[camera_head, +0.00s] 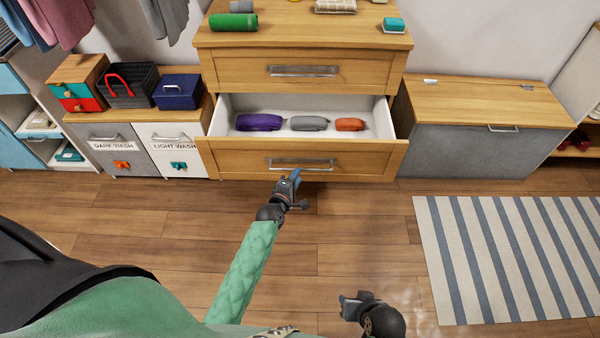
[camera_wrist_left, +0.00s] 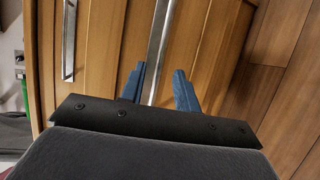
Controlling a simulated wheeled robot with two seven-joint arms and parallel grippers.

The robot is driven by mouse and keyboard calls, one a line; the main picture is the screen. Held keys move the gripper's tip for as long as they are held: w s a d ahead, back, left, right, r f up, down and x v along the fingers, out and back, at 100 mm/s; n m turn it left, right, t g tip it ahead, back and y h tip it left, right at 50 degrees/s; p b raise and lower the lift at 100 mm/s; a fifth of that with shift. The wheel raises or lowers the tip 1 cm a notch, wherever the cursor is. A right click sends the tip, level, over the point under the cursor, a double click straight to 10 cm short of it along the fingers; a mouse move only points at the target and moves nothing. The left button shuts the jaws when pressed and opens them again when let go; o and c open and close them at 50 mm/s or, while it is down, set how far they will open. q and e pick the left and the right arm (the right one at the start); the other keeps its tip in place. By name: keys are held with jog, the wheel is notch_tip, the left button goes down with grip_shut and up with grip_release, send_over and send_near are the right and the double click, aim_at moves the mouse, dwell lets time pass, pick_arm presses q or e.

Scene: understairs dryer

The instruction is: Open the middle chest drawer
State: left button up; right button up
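The wooden chest (camera_head: 300,32) stands at the back centre. Its middle drawer (camera_head: 230,158) is pulled out, with the white inside showing below the closed top drawer (camera_head: 240,71). The drawer's metal handle (camera_head: 301,163) is on its front; in the left wrist view the handle (camera_wrist_left: 160,45) runs between my finger tips. My left gripper (camera_head: 293,176) is just in front of and below this handle; its blue fingers (camera_wrist_left: 160,88) are apart, with gaps beside the bar. My right gripper (camera_head: 347,306) is low over the floor, away from the chest; its fingers are unclear.
Purple (camera_head: 260,122), grey (camera_head: 309,123) and orange (camera_head: 350,124) rolled items lie in the drawer. Laundry bins (camera_head: 172,150) stand left, a grey-fronted wooden-topped chest (camera_head: 485,145) right. A striped rug (camera_head: 510,260) lies at the right. The floor before the drawer is clear.

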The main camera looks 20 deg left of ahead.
pick_arm(q)
jog(key=shift+v, duration=1.4)
pick_arm(e)
jog(key=shift+w+f, duration=0.15)
jog(key=shift+f, duration=0.1)
